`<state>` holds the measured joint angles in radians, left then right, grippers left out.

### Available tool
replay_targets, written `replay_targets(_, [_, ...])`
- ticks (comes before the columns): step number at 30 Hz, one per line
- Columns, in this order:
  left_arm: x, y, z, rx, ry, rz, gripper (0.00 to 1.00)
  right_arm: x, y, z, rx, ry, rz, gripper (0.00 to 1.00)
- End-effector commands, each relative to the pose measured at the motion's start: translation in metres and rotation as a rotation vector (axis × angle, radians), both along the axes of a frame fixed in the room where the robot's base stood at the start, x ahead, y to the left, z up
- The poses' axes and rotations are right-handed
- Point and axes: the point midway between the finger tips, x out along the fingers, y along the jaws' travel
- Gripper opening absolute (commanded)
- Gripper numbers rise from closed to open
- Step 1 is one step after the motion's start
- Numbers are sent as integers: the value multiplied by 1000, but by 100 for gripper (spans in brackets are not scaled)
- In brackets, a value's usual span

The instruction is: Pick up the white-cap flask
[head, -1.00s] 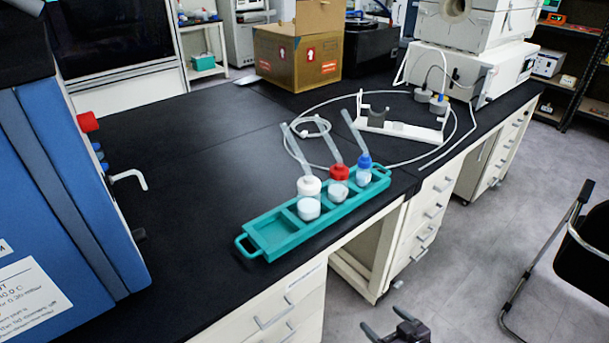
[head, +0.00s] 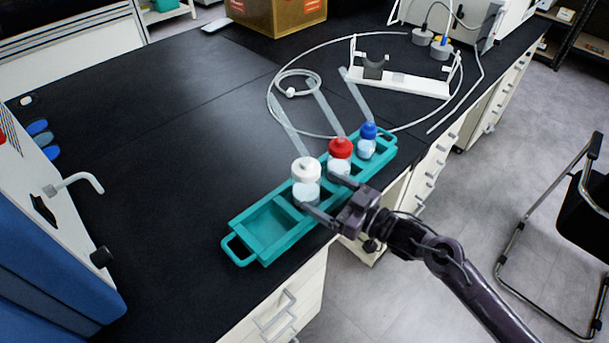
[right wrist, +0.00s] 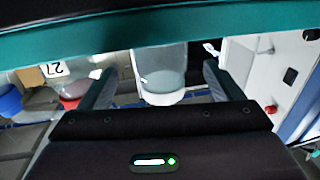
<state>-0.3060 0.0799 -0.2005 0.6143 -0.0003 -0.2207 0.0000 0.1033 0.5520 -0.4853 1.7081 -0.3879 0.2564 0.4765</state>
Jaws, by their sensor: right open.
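The white-cap flask (head: 306,180) stands upright in a compartment of the teal rack (head: 262,228), with a clear tube rising from its cap. In the right wrist view the flask body (right wrist: 162,72) shows between my two fingers, with gaps at both sides. My right gripper (head: 320,194) is open at the flask's near side, fingers toward its lower body. The wrist view also shows the gripper (right wrist: 158,72) with nothing clamped. The red-cap flask (head: 340,152) and blue-cap flask (head: 368,136) stand in the rack farther right. My left gripper is out of view.
A white stand (head: 412,84) and a looped tube (head: 274,105) lie behind the rack. A blue machine with a white tap (head: 75,183) is at the left. The black bench (head: 160,160) between is clear. The red-cap flask is close beside my right finger.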

Motion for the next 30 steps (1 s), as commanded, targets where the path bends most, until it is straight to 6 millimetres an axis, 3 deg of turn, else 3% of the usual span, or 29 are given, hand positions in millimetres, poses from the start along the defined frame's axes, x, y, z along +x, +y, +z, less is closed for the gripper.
replay_targets(6, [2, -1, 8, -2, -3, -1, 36, 18, 28, 1, 2, 0, -1, 86])
replay_targets(16, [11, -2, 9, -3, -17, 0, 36, 22, 34, -1, -1, -1, -1, 86])
replay_targets(30, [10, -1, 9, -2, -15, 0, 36, 22, 34, -1, -1, 0, -1, 26])
